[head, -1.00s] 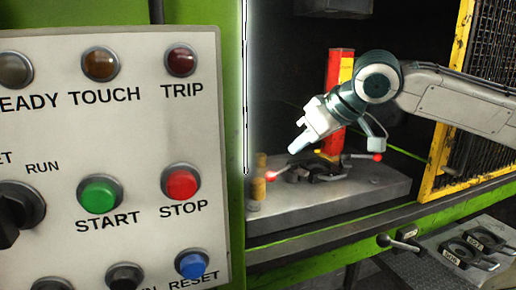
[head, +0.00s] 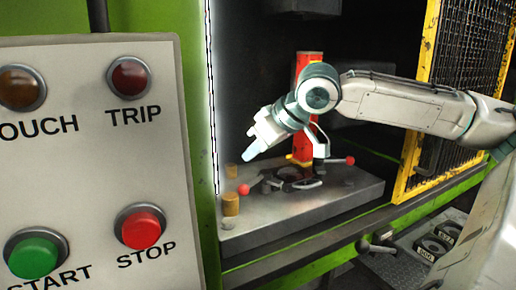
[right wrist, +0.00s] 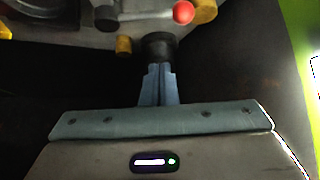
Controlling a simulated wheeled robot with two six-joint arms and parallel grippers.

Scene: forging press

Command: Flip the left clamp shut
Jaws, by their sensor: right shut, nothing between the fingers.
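The clamp's dark body (head: 270,183) is beside a round black die (head: 295,175). The right clamp's red knob (head: 350,160) stands on the other side. My right gripper (head: 250,157) is shut and empty, above the left knob and apart from it. In the right wrist view its shut fingers (right wrist: 158,88) point toward the plate, with a red knob (right wrist: 183,12) beyond them. My left gripper is not in view.
Two brass posts, one near (head: 231,203) and one far (head: 231,171), stand at the plate's left edge. A red and yellow column (head: 302,140) rises behind. A button panel (head: 95,180) and green frame (head: 203,150) border the left. A yellow mesh guard (head: 425,110) stands right.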

